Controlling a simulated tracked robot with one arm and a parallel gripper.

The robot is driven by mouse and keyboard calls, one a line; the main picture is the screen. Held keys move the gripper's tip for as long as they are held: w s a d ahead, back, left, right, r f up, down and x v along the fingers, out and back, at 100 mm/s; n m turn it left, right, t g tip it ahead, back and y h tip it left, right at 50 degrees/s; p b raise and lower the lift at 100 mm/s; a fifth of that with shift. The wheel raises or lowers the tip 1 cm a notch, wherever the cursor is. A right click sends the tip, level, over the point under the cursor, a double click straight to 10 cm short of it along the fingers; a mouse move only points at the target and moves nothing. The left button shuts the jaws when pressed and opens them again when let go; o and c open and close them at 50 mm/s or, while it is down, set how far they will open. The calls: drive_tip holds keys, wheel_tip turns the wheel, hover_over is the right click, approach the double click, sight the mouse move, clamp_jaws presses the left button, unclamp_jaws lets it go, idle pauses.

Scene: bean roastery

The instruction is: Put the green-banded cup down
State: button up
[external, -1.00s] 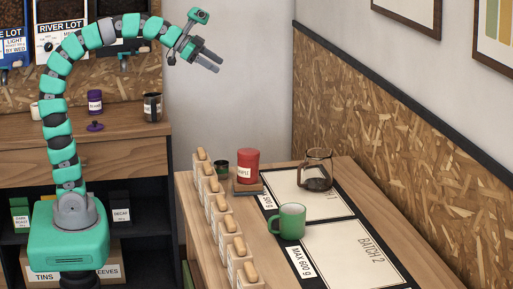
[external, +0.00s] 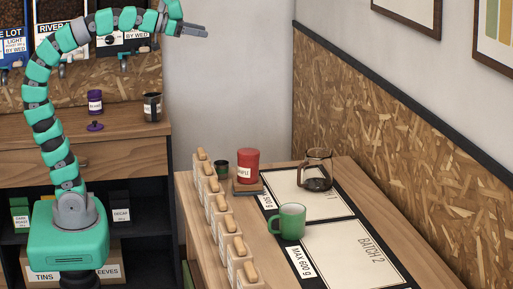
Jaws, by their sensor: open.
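My gripper (external: 194,30) is raised high in front of the pale wall, above the back counter and far from the cups. It is open and empty, with its fingers seen nearly edge-on pointing right. A small dark greenish cup (external: 222,170) stands upright on the right-hand table, left of a red canister; any band on it is too small to make out. A green mug (external: 291,221) stands upright on the same table, between the two mat panels. Which of these is the green-banded cup I cannot tell.
The red canister (external: 248,166) and a glass jug (external: 315,171) stand on the right table (external: 344,168). Several jars with wooden tops line its left edge. The BATCH 2 panel (external: 352,262) is mostly bare. A dark cup (external: 152,107) and purple jar (external: 95,102) stand on the back counter.

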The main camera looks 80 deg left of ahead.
drive_tip(key=w+f+m+g+h+p, duration=0.15)
drive_tip(key=w+f+m+g, duration=0.3)
drive_tip(key=f, duration=0.65)
drive_tip(key=m+g+h+p, duration=0.2)
drive_tip(key=m+g+h, duration=0.3)
drive_tip(key=m+g, duration=0.5)
approach(224, 174)
drive_tip(key=d+f, duration=0.1)
drive_tip(key=d+f+t+b, duration=0.1)
drive_tip(key=shift+s+f+m, duration=0.1)
drive_tip(key=shift+f+m, duration=0.15)
drive_tip(key=shift+f, duration=0.05)
drive_tip(key=x, duration=0.1)
drive_tip(key=b+x, duration=0.1)
drive_tip(key=x, duration=0.3)
drive_tip(key=shift+s+a+f+b, duration=0.15)
drive_tip(key=shift+a+f+b, duration=0.1)
drive_tip(key=shift+b, duration=0.1)
drive_tip(key=shift+r, duration=0.1)
drive_tip(key=c, duration=0.8)
wheel_tip(224, 174, up, 18)
drive_tip(key=p, duration=0.3)
